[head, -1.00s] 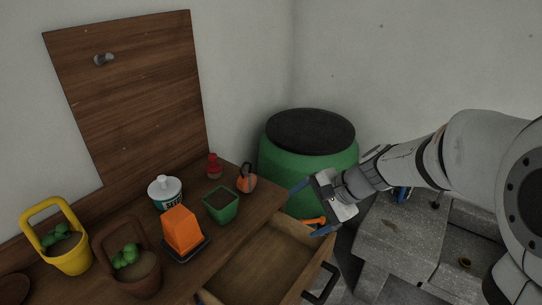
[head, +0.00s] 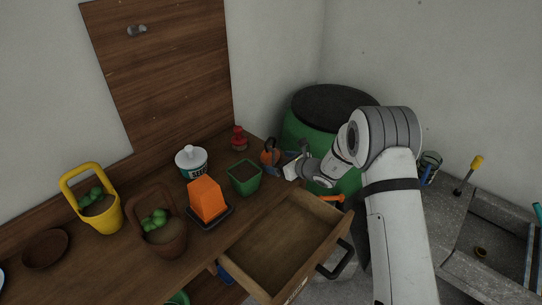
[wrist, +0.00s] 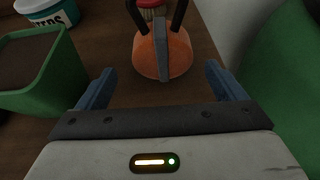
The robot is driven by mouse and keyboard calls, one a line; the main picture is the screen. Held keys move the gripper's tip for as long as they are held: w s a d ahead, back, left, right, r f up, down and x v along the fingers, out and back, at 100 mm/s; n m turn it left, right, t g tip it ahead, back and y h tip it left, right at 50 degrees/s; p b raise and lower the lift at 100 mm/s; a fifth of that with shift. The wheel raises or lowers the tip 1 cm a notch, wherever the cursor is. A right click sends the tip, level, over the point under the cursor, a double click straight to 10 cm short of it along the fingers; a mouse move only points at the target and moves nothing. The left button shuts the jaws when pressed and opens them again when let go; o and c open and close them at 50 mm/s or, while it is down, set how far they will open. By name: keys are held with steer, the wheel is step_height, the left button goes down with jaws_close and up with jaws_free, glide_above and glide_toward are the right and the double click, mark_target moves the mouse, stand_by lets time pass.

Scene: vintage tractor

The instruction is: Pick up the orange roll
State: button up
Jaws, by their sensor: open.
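A rounded orange object with a grey band and dark prongs (wrist: 147,56), which looks like the orange roll, sits on the wooden bench top in the wrist view. In the head view the orange roll (head: 267,157) is near the bench's far right corner, partly hidden by my gripper. My gripper (wrist: 158,73) is open and empty, its blue fingers pointing toward the roll. The roll lies just beyond and between the fingertips, with room on both sides. In the head view my gripper (head: 284,158) is right beside the roll.
A green square pot (wrist: 35,75) stands close left of my gripper. A seeds tub (head: 192,163) and a red bottle (head: 238,139) are behind. A green barrel (head: 300,131) stands right of the bench. An open drawer (head: 285,240) juts out in front.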

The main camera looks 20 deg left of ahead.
mark_target(273, 158)
steer(key=p+x, duration=0.2)
steer(key=x, duration=0.2)
steer(key=shift+w+a+r, duration=0.15)
steer(key=shift+w+a, duration=0.05)
steer(key=shift+w+a+f, duration=0.25)
steer(key=shift+a+f, duration=0.05)
steer(key=shift+a, duration=0.15)
steer(key=shift+c, duration=0.3)
steer(key=c, duration=1.1)
